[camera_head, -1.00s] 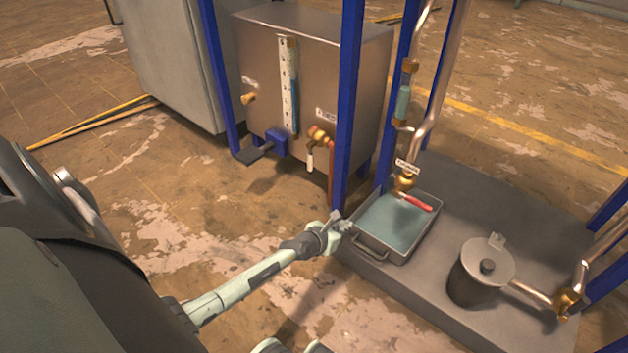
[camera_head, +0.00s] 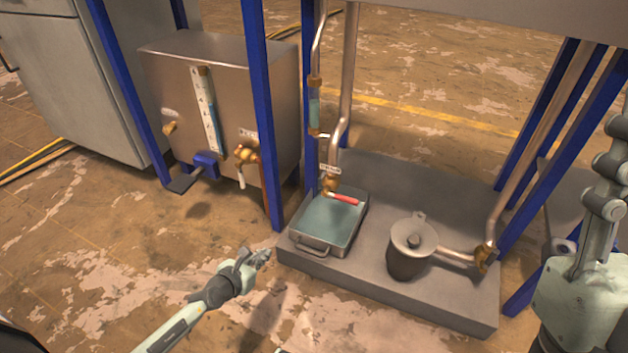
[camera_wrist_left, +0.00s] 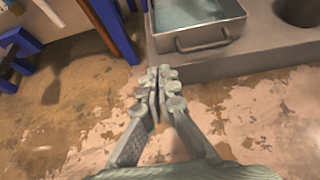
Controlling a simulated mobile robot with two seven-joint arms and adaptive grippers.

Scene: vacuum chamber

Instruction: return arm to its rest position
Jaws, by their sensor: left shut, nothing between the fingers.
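My left arm comes in from the lower left in the head view. Its gripper (camera_head: 256,258) is shut and empty, over the floor just in front of the grey plinth's left corner. In the left wrist view the fingers (camera_wrist_left: 158,92) are together with nothing between them, and the tray's handle lies beyond them. My right arm (camera_head: 590,260) stands folded upright at the right edge of the head view. Its fingertips cannot be made out.
A tray of liquid (camera_head: 326,222) with a red-handled valve (camera_head: 345,199) above it sits on the plinth (camera_head: 370,285). A lidded metal pot (camera_head: 408,262) stands to its right. Blue posts (camera_head: 264,120) and a metal tank (camera_head: 225,95) stand behind. The front floor is clear.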

